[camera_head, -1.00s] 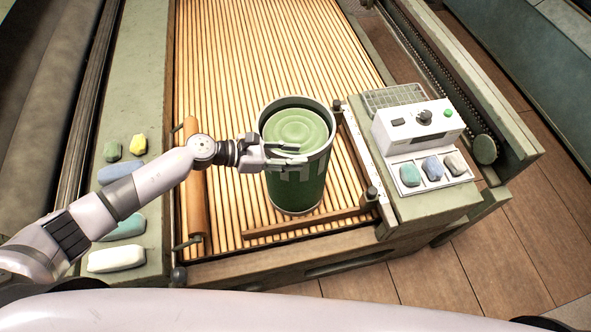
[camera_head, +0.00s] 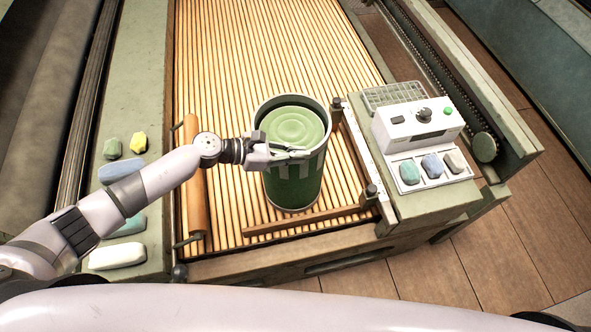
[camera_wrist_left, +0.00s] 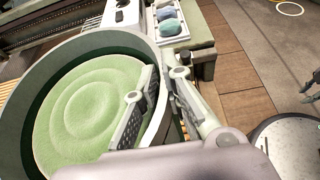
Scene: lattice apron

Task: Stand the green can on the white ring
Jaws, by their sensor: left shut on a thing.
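The green can (camera_head: 293,185) is a large, open-topped drum with a pale green ridged surface inside its rim. It stands upright on the slatted wooden bed, and it fills the left of the left wrist view (camera_wrist_left: 90,110). My left gripper (camera_head: 295,154) is shut on the near side of its rim. In the left wrist view the fingers (camera_wrist_left: 155,105) pinch the wall, one inside and one outside. A thin pale ring (camera_wrist_left: 290,8), seemingly the white ring, lies on the grey floor at the top right of that view.
A wooden bar (camera_head: 305,222) lies in front of the can, and a brown roller (camera_head: 196,190) is to its left. A control box (camera_head: 418,122) and several coloured stones stand on the right ledge. More stones lie on the left ledge.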

